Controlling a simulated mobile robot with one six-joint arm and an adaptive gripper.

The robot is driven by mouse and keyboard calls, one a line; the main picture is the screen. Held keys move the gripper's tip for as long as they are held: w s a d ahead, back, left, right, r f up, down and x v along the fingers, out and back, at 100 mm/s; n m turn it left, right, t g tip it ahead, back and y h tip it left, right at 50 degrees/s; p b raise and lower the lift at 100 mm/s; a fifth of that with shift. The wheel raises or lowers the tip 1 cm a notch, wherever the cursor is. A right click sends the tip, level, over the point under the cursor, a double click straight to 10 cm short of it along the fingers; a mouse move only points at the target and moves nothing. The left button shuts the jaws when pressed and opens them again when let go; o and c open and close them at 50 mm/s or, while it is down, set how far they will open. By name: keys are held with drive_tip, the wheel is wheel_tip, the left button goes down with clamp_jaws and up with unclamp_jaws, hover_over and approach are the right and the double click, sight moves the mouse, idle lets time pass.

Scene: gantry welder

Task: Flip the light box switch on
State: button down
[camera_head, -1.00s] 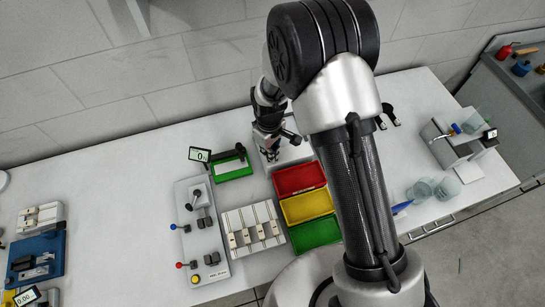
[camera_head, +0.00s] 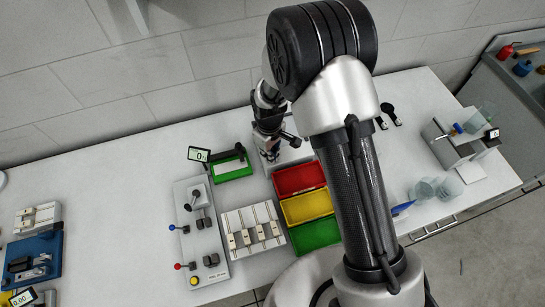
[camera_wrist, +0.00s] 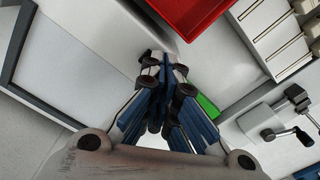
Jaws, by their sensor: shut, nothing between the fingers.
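The light box (camera_wrist: 95,50) is a pale, flat box with a dark-framed panel at its left in the wrist view. In the head view my arm and gripper cover much of it, and only a pale part (camera_head: 292,154) shows. My gripper (camera_head: 270,156) is shut and empty, pointing down at the left end of the box. In the wrist view its fingertips (camera_wrist: 163,66) are together over the box's pale edge strip, close to the surface. I cannot tell whether they touch it. I cannot make out the switch; the fingertips may hide it.
Red (camera_head: 299,179), yellow (camera_head: 307,205) and green (camera_head: 315,233) bins stand in front of the box. A green-based device (camera_head: 232,169) is close on the left. A lever panel (camera_head: 202,240) and slotted rack (camera_head: 252,230) lie nearer. Clear cups (camera_head: 436,188) stand at right.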

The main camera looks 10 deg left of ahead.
drive_tip(key=shift+f, duration=0.2)
drive_tip(key=shift+r, duration=0.2)
drive_tip(key=shift+r+p, duration=2.05)
drive_tip(key=shift+r, duration=1.35)
